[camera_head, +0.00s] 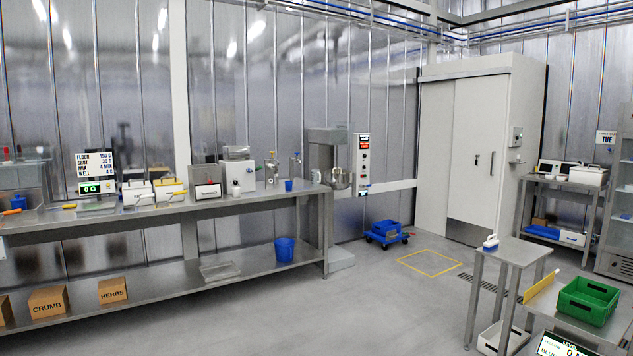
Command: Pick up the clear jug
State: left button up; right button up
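I cannot make out a clear jug for certain in the head view. On the far right part of the long steel bench (230,194), two small upright vessels stand near the wall: one grey and shiny (271,169), one with a blue top (295,166). They are too small to tell whether either is a clear jug. A small blue cup (288,185) stands in front of them. Neither of my grippers is in view.
A mixer (325,165) stands at the bench's right end. A blue bucket (284,249) and labelled boxes (48,302) sit on its lower shelf. A blue crate on a dolly (386,231) is on the floor. A green crate (587,300) is at right front. The middle floor is clear.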

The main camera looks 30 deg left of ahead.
aim_at(315, 175)
jog(key=i+j+u, duration=0.95)
jog(key=i+u, duration=0.55)
jog(key=i, duration=0.2)
jog(key=i+l+u, duration=0.25)
jog(key=i, duration=1.55)
jog(key=i+z, duration=0.3)
jog(key=i, duration=0.15)
jog(key=i+j+z, duration=0.1)
jog(key=i+z, duration=0.15)
jog(key=i, duration=0.2)
jog(key=i+j+z, duration=0.55)
jog(key=i, duration=0.25)
jog(key=i+l, duration=0.05)
